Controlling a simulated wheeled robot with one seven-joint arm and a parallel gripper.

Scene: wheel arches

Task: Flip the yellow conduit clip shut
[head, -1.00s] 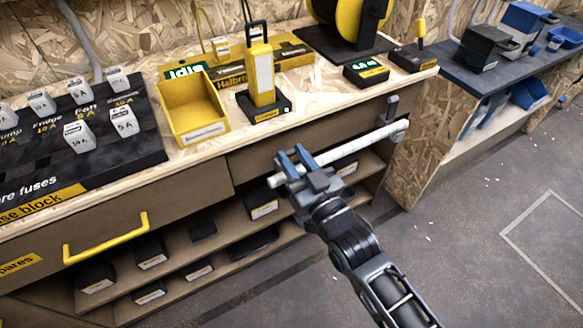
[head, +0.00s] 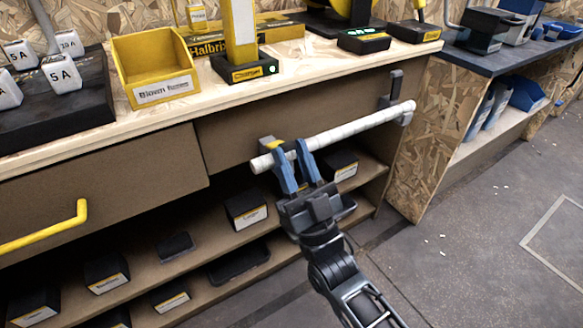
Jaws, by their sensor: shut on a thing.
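A white conduit (head: 345,131) runs across the cabinet front below the worktop, its right end higher in the picture. At its left end is a grey clip (head: 266,146) with a yellow part (head: 273,144) on top; this is the yellow conduit clip. My gripper (head: 290,150) has its blue fingers at the conduit just right of the clip, the left fingertip close beside the yellow part. The fingers stand apart, with the conduit between them. Whether they also touch the clip is hard to tell.
A dark grey clip (head: 393,88) stands at the conduit's right end. Above is the wooden worktop (head: 150,120) with a yellow bin (head: 155,62). A yellow drawer handle (head: 50,230) sticks out at left. Shelves with black boxes (head: 245,210) lie below.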

